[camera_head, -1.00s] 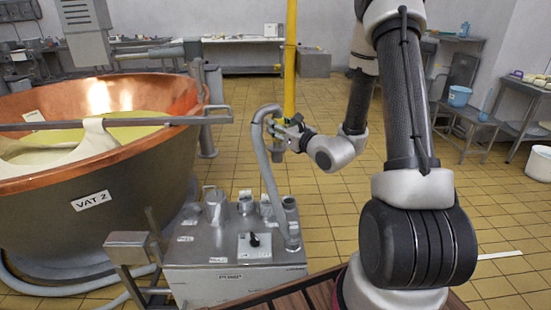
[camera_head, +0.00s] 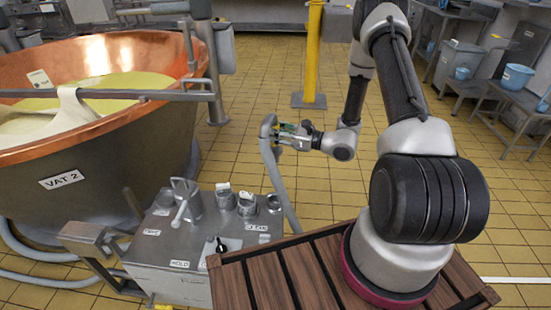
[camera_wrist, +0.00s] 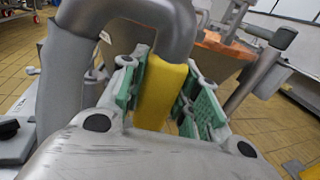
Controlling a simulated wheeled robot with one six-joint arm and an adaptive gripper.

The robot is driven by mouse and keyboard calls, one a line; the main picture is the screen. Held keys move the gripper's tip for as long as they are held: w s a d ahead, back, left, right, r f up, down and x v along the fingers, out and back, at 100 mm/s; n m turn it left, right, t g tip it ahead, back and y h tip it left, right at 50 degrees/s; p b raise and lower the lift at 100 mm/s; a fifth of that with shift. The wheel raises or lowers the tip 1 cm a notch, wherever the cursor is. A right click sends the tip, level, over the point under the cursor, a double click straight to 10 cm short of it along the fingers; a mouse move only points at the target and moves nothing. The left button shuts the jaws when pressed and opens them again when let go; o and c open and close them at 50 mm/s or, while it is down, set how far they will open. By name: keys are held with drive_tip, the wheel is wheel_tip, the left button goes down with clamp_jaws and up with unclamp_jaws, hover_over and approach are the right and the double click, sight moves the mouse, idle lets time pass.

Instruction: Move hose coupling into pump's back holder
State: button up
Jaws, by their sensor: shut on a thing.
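My gripper (camera_head: 288,136) is shut on the hose coupling, whose yellow body (camera_wrist: 160,92) shows between the green finger pads in the wrist view. The coupling is held in the air, beyond and to the right of the pump. A thick grey hose (camera_head: 270,160) bends over beside the gripper and runs down; its arch (camera_wrist: 68,80) fills the left and top of the wrist view. The steel pump box (camera_head: 200,258) stands at lower centre-left. Several round sockets, one of them a grey cup (camera_head: 247,205), stand along its top. I cannot tell which is the back holder.
A lever handle (camera_head: 185,200) rises from the pump top, close to the sockets. The copper vat (camera_head: 140,140) labelled VAT 2 stands behind left. A yellow post (camera_head: 313,60) stands beyond the gripper. Tiled floor is open around the gripper.

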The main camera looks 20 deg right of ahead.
drive_tip(key=s+f+n+g+y, duration=0.1)
drive_tip(key=f, duration=0.1)
drive_tip(key=s+a+f+n+g, duration=0.1)
drive_tip(key=s+f, duration=0.1)
drive_tip(key=f, duration=0.1)
drive_tip(key=s+f+n+g+y, duration=0.1)
drive_tip(key=s+f+g, duration=0.1)
drive_tip(key=f, duration=0.1)
drive_tip(key=shift+a+f+y, duration=0.1)
drive_tip(key=shift+a+y, duration=0.1)
drive_tip(key=shift+y, duration=0.1)
drive_tip(key=shift+f, duration=2.55)
drive_tip(key=shift+f, duration=3.05)
drive_tip(key=o, duration=1.2)
drive_tip(key=shift+d, duration=0.1)
